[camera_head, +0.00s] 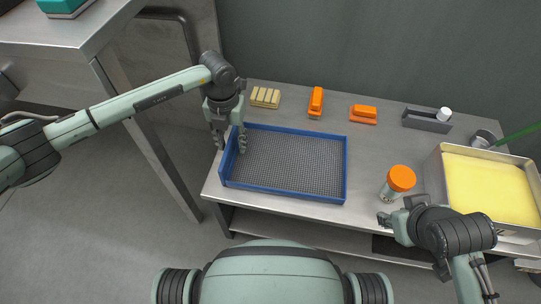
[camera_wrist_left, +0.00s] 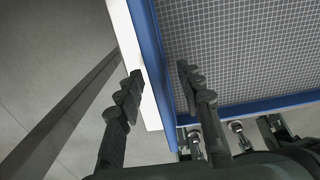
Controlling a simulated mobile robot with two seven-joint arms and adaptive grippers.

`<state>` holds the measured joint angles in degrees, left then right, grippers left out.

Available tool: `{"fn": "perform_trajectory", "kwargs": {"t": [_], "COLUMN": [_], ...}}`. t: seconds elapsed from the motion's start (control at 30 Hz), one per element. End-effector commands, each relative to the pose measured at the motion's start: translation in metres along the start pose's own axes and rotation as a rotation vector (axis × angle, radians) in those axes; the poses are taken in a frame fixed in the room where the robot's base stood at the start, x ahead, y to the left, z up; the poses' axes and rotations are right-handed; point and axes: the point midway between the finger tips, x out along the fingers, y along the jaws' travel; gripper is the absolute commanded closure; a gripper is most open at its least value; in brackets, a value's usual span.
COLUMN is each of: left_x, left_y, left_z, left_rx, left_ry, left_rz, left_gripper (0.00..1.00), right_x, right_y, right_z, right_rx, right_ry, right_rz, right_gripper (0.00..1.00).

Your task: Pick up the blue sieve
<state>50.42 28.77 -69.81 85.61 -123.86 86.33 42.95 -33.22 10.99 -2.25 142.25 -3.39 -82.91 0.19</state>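The blue sieve (camera_head: 345,165) is a shallow rectangular tray with a blue rim and a grey mesh floor. It lies flat on the metal table and also shows in the left wrist view (camera_wrist_left: 153,55). My left gripper (camera_head: 228,143) points down at the sieve's left rim. In the left wrist view its fingers (camera_wrist_left: 160,82) are apart, one on the outer side of the blue rim and one on the mesh side. I see no contact with the rim. My right gripper (camera_head: 388,220) is near the table's front edge, below the orange-capped jar; its finger opening is unclear.
The orange-capped jar (camera_head: 400,180) and a metal bin with yellow contents (camera_head: 490,185) stand right of the sieve. Orange blocks (camera_head: 316,100), a yellow slatted piece (camera_head: 265,97) and a grey tray (camera_head: 425,122) lie behind. A metal counter (camera_head: 60,35) stands at left.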

Motion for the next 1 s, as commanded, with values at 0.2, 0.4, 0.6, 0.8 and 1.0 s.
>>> {"fn": "perform_trajectory", "kwargs": {"t": [0.2,0.4,0.6,0.8,1.0], "left_x": [0.002,0.0017,0.0016,0.0009,0.0006], "left_y": [-0.0003,-0.0005,-0.0005,-0.0008,-0.0007], "left_z": [0.0,-0.0001,0.0,0.0003,0.0003], "left_rx": [0.0,0.0,0.0,0.0,0.0], "left_ry": [0.0,0.0,0.0,-0.001,-0.001], "left_rz": [-0.001,-0.001,-0.001,-0.002,-0.002], "left_gripper": [0.63,0.84,1.0,1.0,1.0], "right_x": [0.0,0.0001,0.0001,0.0,0.0], "right_y": [-0.0003,-0.0003,-0.0003,-0.0004,-0.0004], "right_z": [-0.001,-0.0009,-0.0008,-0.0008,-0.0007], "right_rx": [0.0,0.0,0.0,0.0,-0.001], "right_ry": [0.005,0.004,0.004,0.003,0.003], "right_rz": [-0.001,-0.001,-0.001,-0.001,-0.001], "right_gripper": [0.67,0.67,0.67,0.67,0.67]}}
